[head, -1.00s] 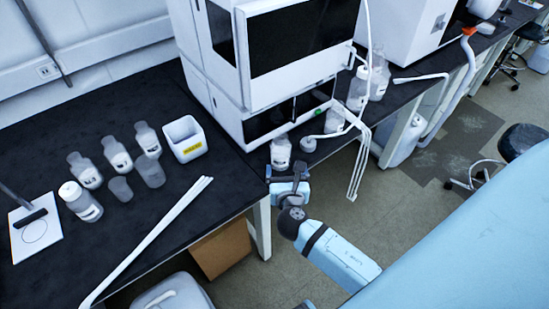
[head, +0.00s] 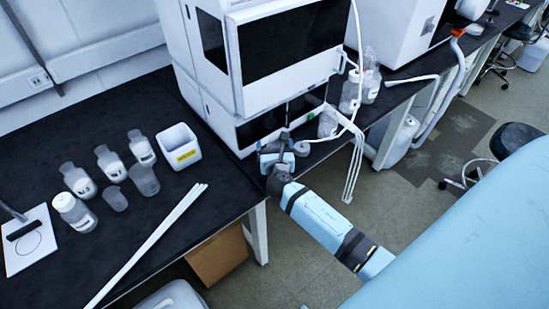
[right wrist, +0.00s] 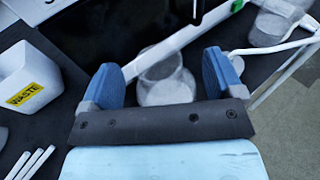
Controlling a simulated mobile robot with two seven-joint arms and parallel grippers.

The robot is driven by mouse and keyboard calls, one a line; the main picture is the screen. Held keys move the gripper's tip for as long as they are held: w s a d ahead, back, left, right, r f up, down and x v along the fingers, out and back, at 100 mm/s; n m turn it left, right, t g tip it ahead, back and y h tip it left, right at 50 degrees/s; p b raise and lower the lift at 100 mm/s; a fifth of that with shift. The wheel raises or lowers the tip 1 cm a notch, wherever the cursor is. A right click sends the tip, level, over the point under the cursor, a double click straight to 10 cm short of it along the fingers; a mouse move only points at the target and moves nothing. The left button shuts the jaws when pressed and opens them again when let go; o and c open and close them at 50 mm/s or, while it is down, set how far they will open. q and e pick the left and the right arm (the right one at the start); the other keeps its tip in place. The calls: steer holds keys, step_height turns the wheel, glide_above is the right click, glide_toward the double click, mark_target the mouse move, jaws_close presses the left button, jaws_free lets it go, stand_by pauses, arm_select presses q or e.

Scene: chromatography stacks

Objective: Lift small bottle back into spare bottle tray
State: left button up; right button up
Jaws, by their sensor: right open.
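A small clear bottle (right wrist: 166,88) stands at the foot of the white instrument stack, between the two blue fingers of my right gripper (right wrist: 163,72) in the right wrist view. The fingers are spread, with a visible gap to the bottle on both sides. In the head view my right gripper (head: 277,152) is at the bench's front edge and hides most of this bottle. I cannot make out a spare bottle tray in either view. My left gripper is not in view.
The white instrument stack (head: 290,50) rises just behind the gripper. White tubing (head: 357,165) hangs over the bench edge to the right, near another bottle (head: 327,124). A waste bin (head: 178,146) and several bottles stand left. White rods (head: 150,240) lie at the front.

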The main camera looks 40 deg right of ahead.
steer(key=shift+w+d+f, duration=0.1)
steer(key=shift+w+d, duration=0.2)
steer(key=shift+w, duration=0.2)
